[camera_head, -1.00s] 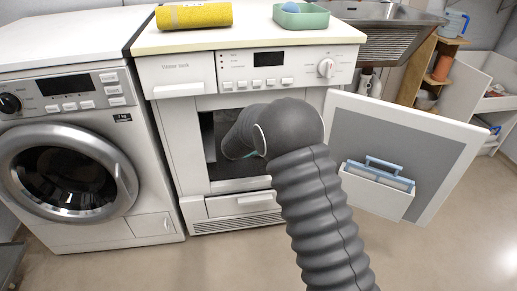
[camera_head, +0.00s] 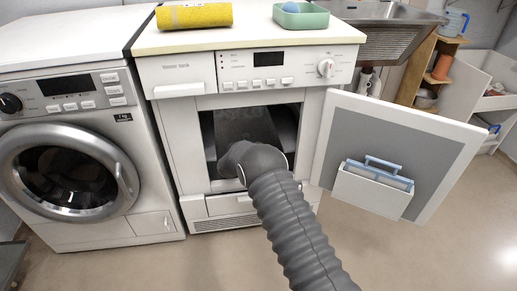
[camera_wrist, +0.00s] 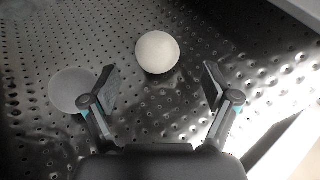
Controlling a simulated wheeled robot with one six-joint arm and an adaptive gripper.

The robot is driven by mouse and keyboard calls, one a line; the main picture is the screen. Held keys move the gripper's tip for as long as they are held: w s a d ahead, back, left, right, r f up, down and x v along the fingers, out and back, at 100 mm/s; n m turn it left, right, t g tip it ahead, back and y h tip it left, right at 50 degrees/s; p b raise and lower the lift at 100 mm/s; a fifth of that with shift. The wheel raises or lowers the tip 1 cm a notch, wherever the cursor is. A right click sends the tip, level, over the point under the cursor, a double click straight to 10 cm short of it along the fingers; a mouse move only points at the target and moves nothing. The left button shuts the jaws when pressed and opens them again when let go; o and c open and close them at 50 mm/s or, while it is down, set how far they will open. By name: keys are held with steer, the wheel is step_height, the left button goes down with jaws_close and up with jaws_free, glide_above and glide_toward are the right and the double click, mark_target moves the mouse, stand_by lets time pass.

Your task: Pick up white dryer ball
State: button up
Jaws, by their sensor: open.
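A white dryer ball (camera_wrist: 157,52) lies on the perforated metal drum surface in the wrist view, ahead of my gripper (camera_wrist: 160,85) and roughly centred between its fingers. My gripper is open and nothing is between its fingertips. A second, greyer round shape (camera_wrist: 72,90) lies to the left, beside and partly behind the left finger; I cannot tell whether it is another ball. In the head view my arm reaches into the open dryer (camera_head: 250,62); my fingers and the ball are hidden there.
The dryer door (camera_head: 395,150) stands open to the right with a filter holder (camera_head: 374,188) on it. A washing machine (camera_head: 75,130) stands left. A yellow roll (camera_head: 194,15) and a green basin (camera_head: 301,17) sit on top. A bright rim edge (camera_wrist: 285,135) is near my gripper's right.

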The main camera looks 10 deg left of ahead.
steer(key=shift+x, duration=3)
steer(key=shift+w+a+r, duration=0.1)
steer(key=shift+a, duration=0.05)
steer(key=shift+c, duration=0.3)
steer(key=c, duration=1.2)
